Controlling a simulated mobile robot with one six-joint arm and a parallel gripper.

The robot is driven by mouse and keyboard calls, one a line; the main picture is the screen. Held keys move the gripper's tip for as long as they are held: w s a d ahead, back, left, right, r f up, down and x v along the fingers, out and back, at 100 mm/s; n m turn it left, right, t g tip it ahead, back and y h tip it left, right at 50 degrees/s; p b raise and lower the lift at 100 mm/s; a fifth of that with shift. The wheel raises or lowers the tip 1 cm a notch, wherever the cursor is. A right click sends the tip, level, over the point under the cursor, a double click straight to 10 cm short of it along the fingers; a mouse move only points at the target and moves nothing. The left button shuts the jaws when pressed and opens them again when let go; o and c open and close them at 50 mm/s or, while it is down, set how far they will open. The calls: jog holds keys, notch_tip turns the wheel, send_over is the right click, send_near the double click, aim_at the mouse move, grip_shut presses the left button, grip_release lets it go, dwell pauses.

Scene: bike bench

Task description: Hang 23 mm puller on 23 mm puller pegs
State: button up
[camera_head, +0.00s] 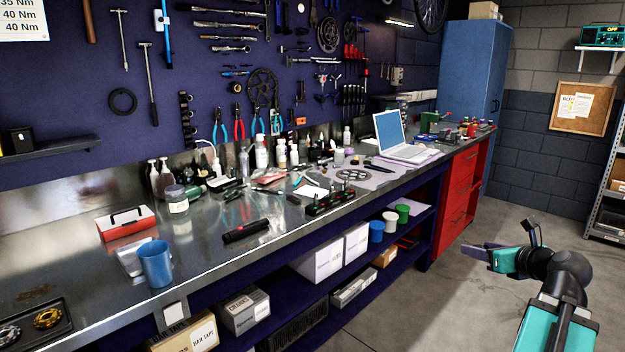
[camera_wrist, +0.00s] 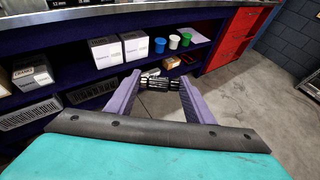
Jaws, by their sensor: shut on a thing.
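My gripper (camera_head: 466,249) is out over the floor in front of the bench, at the right of the head view. In the wrist view its two purple fingers (camera_wrist: 158,79) are shut on a short black cylindrical tool with pale bands (camera_wrist: 160,84), which lies crosswise between the fingertips. It looks like the 23 mm puller, but no marking on it is readable. In the head view I cannot make the tool out. The dark blue tool wall (camera_head: 190,80) carries many hung tools; I cannot tell which pegs are the 23 mm puller pegs.
Below are shelves with white boxes (camera_head: 318,262). Red drawers (camera_head: 462,195) stand at the right. The floor (camera_head: 430,300) around my gripper is clear.

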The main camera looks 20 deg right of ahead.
jog(key=w+a+f+n+y+p, duration=0.2)
jog(key=w+a+f+n+y, duration=0.15)
jog(key=w+a, duration=0.55)
jog(key=w+a+f+n+g+y+p, duration=0.2)
jog(key=a+n+y, duration=0.1)
jog(key=a, duration=1)
jog(key=w+a+f+n+g+y+p, duration=0.1)
jog(key=w+a+f+n+y+p, duration=0.1)
jog(key=a, duration=1.1)
jog(key=w+a+f+n+g+y+p, duration=0.2)
jog(key=w+a+n+y, duration=0.2)
jog(key=a, duration=0.9)
jog(key=shift+a+f+n+g+y, duration=0.25)
jog(key=shift+f+n+g+y, duration=0.1)
jog(key=shift+y, duration=0.1)
jog(key=shift+w+a, duration=0.1)
